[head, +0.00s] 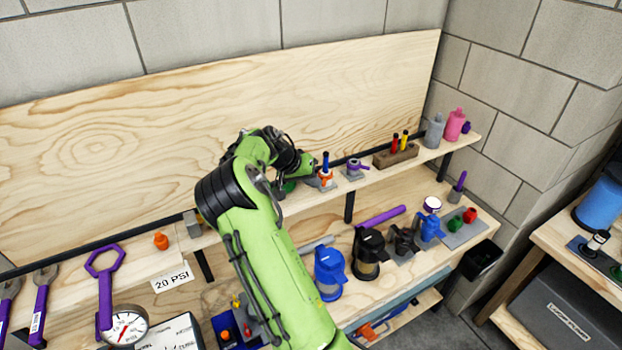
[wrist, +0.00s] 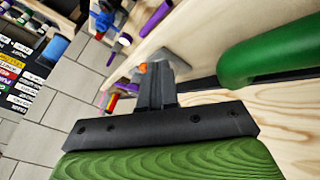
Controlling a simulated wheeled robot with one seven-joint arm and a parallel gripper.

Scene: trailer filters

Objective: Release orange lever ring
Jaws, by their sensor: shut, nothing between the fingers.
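The orange lever ring (head: 326,180) is on a small grey block on the upper shelf, with a blue-topped upright tool standing at it. In the wrist view a bit of orange (wrist: 143,68) shows just beyond the fingertips, largely hidden by them. My gripper (head: 309,167) is just left of the ring, above the shelf. In the wrist view my gripper (wrist: 157,70) has its fingers together with nothing between them. I cannot tell whether the fingertips touch the ring.
A grey block with a purple lever (head: 355,168) stands right of the ring. Farther right are a wooden holder (head: 396,156) and bottles. A plywood board (head: 120,150) rises behind the shelf. Blue and black pitcher-like containers stand below. A green rounded shape (wrist: 275,55) is close on the wrist view's right.

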